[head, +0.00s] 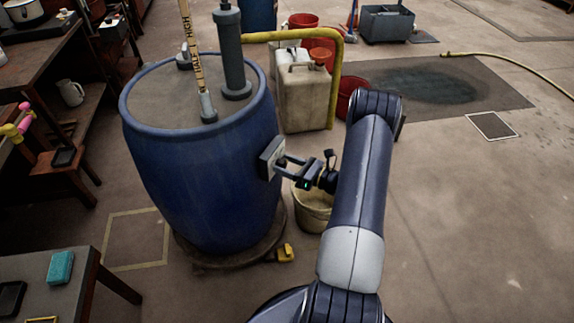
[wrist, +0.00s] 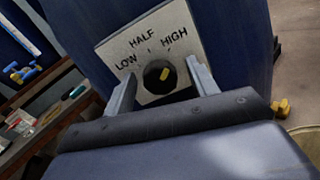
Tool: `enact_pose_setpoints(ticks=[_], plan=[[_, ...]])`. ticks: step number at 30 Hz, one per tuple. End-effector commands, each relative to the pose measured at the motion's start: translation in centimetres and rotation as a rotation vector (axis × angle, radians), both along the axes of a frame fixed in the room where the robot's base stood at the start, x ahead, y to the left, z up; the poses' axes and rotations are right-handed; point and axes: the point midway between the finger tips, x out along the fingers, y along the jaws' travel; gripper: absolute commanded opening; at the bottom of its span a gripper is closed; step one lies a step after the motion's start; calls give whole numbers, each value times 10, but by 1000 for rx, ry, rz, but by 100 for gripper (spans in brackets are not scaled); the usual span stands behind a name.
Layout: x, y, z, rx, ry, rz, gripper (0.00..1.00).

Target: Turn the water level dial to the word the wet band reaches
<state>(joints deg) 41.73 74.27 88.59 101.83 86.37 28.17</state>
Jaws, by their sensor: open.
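The dial plate (wrist: 112,48) is pale grey, reads LOW, HALF and HIGH in an arc, and is fixed to the side of the blue vat (head: 200,175). Its round dark dial (wrist: 152,80) has a short yellow mark slanting up and right; I cannot tell exactly which word it points to. My gripper (wrist: 163,84) is open, its fingers apart on either side of the dial. In the head view my gripper (head: 279,168) reaches the plate (head: 268,155). A pale dipstick (head: 191,45) stands on the vat top, lettered HALF and HIGH; its wet band is not clear.
A grey post (head: 231,50) and a yellow pipe (head: 300,35) rise by the vat. A cream jerrycan (head: 305,98) and red bucket (head: 352,97) stand behind; a cream bucket (head: 312,212) is below my gripper. The floor right of my arm is mostly clear.

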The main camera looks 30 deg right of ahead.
Motion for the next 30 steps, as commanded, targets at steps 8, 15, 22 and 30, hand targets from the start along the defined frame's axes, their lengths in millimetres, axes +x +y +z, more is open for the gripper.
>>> enact_pose_setpoints(ticks=[8, 15, 22, 30], plan=[[0, 0, 0, 0, 0, 0, 50], [0, 0, 0, 0, 0, 1, 30], [0, 0, 0, 0, 0, 1, 11], [0, 0, -1, -20, -15, 1, 11]])
